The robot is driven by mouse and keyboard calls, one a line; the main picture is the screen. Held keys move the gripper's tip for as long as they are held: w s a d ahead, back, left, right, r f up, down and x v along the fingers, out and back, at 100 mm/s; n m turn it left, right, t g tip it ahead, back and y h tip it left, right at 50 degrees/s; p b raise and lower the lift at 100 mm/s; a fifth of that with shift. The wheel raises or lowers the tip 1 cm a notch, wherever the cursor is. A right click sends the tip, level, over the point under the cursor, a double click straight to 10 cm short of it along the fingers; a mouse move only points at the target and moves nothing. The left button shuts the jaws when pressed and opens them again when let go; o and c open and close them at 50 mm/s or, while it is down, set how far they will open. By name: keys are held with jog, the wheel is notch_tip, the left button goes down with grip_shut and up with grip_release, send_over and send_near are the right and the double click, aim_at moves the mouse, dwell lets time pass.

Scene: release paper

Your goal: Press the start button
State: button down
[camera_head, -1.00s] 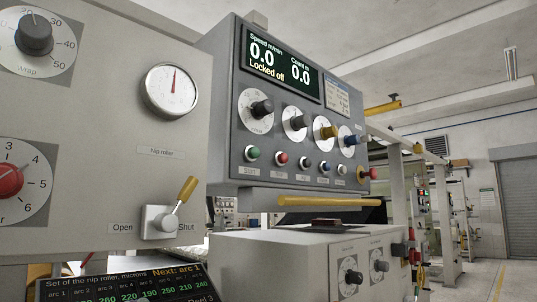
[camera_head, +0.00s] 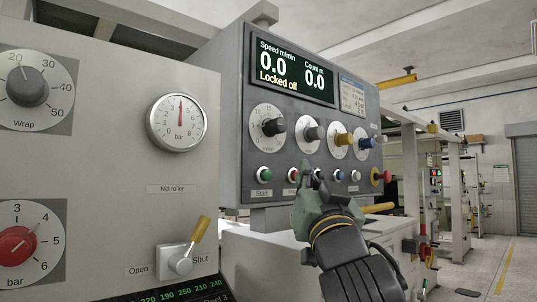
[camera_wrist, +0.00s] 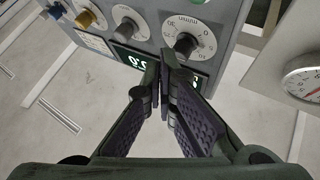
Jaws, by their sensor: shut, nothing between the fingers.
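The green start button (camera_head: 264,174) sits at the left end of the button row on the grey control panel (camera_head: 246,130), above a "Start" label. A green button edge (camera_wrist: 199,1) shows at the top of the wrist view. My gripper (camera_head: 306,168) is shut and empty, raised in front of the panel. I cannot tell the exact gap to the panel.
The display (camera_head: 290,72) reads 0.0, 0.0 and "Locked off". Dials (camera_head: 268,128) line the panel above the buttons. A red stop knob (camera_head: 386,176) is at the panel's right end. A pressure gauge (camera_head: 176,122) and a yellow-handled lever (camera_head: 190,248) are on the left cabinet.

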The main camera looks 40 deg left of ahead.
aim_at(266, 175)
jog(key=shift+w+d+r+m+t+h, duration=0.3)
jog(key=shift+w+d+r+m+h, duration=0.2)
jog(key=shift+w+m+h, duration=0.15)
jog(key=shift+a, duration=0.1)
jog(key=a+p, duration=0.1)
jog(key=a, duration=0.7)
jog(key=shift+w+a, duration=0.35)
dwell(0.9)
jog(key=shift+a, duration=0.4)
